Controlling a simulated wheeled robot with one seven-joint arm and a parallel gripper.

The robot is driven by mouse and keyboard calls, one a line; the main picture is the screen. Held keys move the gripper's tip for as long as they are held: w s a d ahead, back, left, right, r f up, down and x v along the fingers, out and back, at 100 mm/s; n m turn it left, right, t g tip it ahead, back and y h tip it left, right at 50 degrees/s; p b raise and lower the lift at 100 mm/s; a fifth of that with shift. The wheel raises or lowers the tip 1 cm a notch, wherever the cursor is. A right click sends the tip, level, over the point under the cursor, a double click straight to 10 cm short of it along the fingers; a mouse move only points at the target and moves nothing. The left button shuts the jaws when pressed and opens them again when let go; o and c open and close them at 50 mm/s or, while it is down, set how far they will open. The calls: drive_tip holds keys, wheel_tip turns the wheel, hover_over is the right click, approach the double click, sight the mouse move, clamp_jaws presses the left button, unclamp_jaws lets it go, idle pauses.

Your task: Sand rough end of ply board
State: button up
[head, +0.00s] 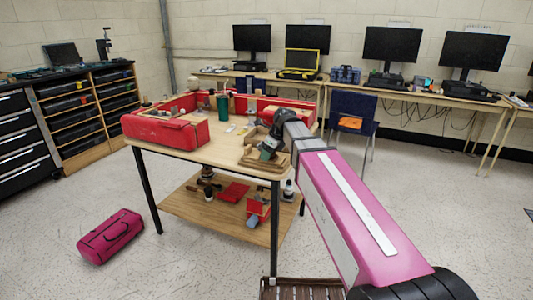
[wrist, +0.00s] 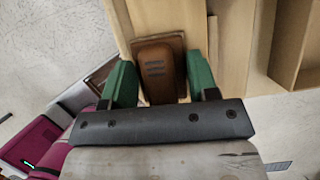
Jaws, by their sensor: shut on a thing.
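My gripper (head: 267,152) is at the right front part of the worktable (head: 181,152). In the wrist view its green fingers (wrist: 159,80) are shut on the sides of a brown sanding block (wrist: 155,62) with dark slots on its top. Pale wood, which looks like the ply board (wrist: 165,17), lies under and beyond the block. I cannot tell whether the block touches it. The board's rough end cannot be made out. In the head view my gripper and arm hide most of the block and board.
An open wooden tray (wrist: 292,45) lies to the right in the wrist view. Red cases (head: 165,129) and a green cup (head: 223,107) stand on the table. A magenta bag (head: 110,236) lies on the floor. A blue chair (head: 354,112) stands behind the table.

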drive_tip(key=shift+s+d+f, duration=0.15)
drive_tip(key=shift+d, duration=0.1)
drive_tip(key=shift+s+d, duration=0.25)
drive_tip(key=shift+d, duration=0.25)
drive_tip(key=shift+s+d, duration=0.2)
drive_tip(key=shift+d, duration=0.3)
drive_tip(key=shift+w, duration=0.1)
drive_tip(key=shift+w+a+r, duration=0.15)
drive_tip(key=shift+w+a, duration=0.1)
drive_tip(key=shift+a, duration=0.3)
drive_tip(key=shift+w+a+r, duration=0.1)
drive_tip(key=shift+w+a, duration=0.1)
drive_tip(key=shift+a, duration=0.35)
drive_tip(key=shift+w+a+f, duration=0.1)
drive_tip(key=shift+w+a, duration=0.15)
drive_tip(key=shift+a, duration=0.3)
drive_tip(key=shift+w+a+f, duration=0.1)
drive_tip(key=shift+w+a, duration=0.1)
drive_tip(key=shift+a, duration=0.3)
